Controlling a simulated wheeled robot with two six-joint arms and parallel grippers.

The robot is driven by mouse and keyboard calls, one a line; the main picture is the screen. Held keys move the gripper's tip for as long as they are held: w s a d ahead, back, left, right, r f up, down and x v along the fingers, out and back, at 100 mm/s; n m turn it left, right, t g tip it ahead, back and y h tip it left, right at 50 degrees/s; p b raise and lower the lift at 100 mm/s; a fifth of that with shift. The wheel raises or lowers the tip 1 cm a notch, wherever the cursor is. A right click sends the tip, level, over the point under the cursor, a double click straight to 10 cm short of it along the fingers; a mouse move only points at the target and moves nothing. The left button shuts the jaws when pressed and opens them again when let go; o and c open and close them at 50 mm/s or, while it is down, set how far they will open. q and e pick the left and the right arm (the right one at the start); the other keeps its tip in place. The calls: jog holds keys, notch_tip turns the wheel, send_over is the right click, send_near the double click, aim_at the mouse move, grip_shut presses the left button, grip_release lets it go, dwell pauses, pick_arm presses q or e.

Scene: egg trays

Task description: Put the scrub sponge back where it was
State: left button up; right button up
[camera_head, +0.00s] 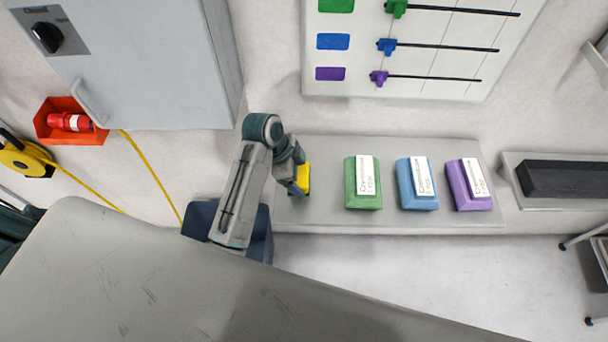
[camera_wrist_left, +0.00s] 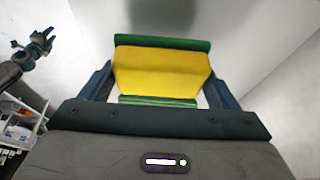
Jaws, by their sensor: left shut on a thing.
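The scrub sponge (camera_head: 303,180) is yellow, with green along its edges in the left wrist view (camera_wrist_left: 162,73). My left gripper (camera_head: 298,178) is shut on it, one finger on each side. In the head view the sponge is at the left end of a grey shelf (camera_head: 320,217), partly hidden by the gripper. I cannot tell whether it touches the shelf. My right gripper is not in the head view; an arm with a gripper (camera_wrist_left: 36,44) shows at the left edge of the left wrist view, too small to read.
A green block (camera_head: 363,196), a blue block (camera_head: 418,196) and a purple block (camera_head: 470,198) with white labels stand right of the sponge. A dark blue bin (camera_head: 262,238) is below my left arm. A board with colored sliders (camera_head: 420,84) hangs behind.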

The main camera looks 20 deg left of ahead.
aim_at(304, 180)
pick_arm(q)
jog(key=shift+w+d, duration=0.2)
jog(key=shift+d, duration=0.15)
jog(key=shift+w+d+p, duration=0.25)
jog(key=shift+d+p, duration=0.1)
notch_tip(304, 180, down, 3)
jog(key=shift+a+r+p, duration=0.1)
jog(key=shift+r+p, duration=0.1)
jog(key=shift+p, duration=0.6)
jog(key=shift+f, duration=0.55)
pick_arm(e)
jog(key=shift+s+a+r, duration=0.1)
jog(key=shift+s+r, duration=0.3)
jog(key=shift+r, duration=0.25)
jog(key=shift+s+a+r, duration=0.1)
jog(key=shift+s+r, duration=0.25)
jog(key=shift+r, duration=0.25)
pick_arm(q)
jog(key=shift+f, duration=0.1)
pick_arm(e)
jog(key=shift+w+a, duration=0.1)
